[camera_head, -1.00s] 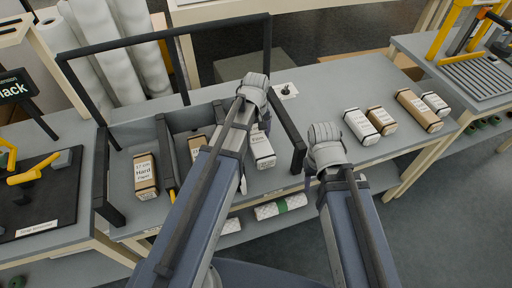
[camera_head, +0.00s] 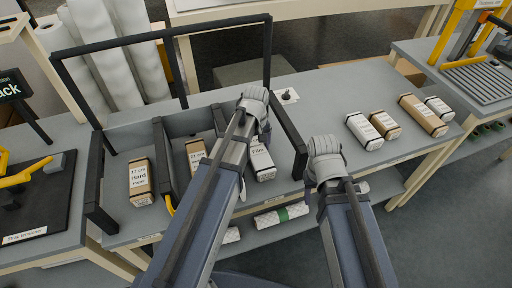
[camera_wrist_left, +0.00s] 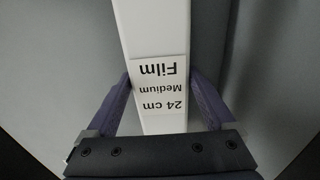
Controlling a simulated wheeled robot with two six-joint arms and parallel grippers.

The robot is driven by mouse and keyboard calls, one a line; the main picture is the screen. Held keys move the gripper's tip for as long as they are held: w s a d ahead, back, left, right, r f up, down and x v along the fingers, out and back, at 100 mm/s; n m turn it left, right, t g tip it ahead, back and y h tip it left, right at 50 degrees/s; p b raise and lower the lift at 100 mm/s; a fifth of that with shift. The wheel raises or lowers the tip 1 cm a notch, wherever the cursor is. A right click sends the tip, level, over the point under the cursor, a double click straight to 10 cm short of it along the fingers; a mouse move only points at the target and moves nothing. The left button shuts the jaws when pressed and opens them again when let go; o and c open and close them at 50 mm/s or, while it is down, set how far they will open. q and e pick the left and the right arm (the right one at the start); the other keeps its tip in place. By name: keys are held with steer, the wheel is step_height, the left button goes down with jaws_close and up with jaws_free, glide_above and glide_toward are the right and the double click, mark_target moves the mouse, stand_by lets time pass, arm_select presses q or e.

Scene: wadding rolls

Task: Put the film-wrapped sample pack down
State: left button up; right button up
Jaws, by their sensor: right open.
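The white film-wrapped sample pack (camera_head: 262,164) is in the rightmost compartment of the dark-framed rack (camera_head: 108,233), partly covered by my left arm. In the left wrist view the pack (camera_wrist_left: 158,50) carries a label reading "24 cm Medium Film". My left gripper (camera_wrist_left: 160,76) has a finger against each side of it and looks shut on it. I cannot tell whether the pack touches the compartment floor. My right gripper (camera_head: 323,145) is over the bench to the right of the rack, apart from the packs. Its fingers are hidden from the head view.
Brown packs (camera_head: 140,182) and (camera_head: 196,153) stand in the rack's other compartments. Two white and two brown packs (camera_head: 422,114) stand on the bench at right. Rack uprights and dividers (camera_head: 289,137) flank my left gripper. The bench middle is mostly clear.

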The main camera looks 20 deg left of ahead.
mark_target(256, 147)
arm_select(q)
steer(key=shift+o, duration=0.7)
steer(key=shift+r, duration=0.1)
step_height(256, 147, up, 12)
steer(key=p, duration=1.2)
steer(key=s+d+m+y, duration=0.1)
steer(key=s+d+m, duration=0.9)
steer(key=s, duration=0.4)
steer(key=shift+s+d+r+m, duration=0.15)
steer(key=shift+d+m, duration=0.1)
steer(key=shift+m, duration=0.05)
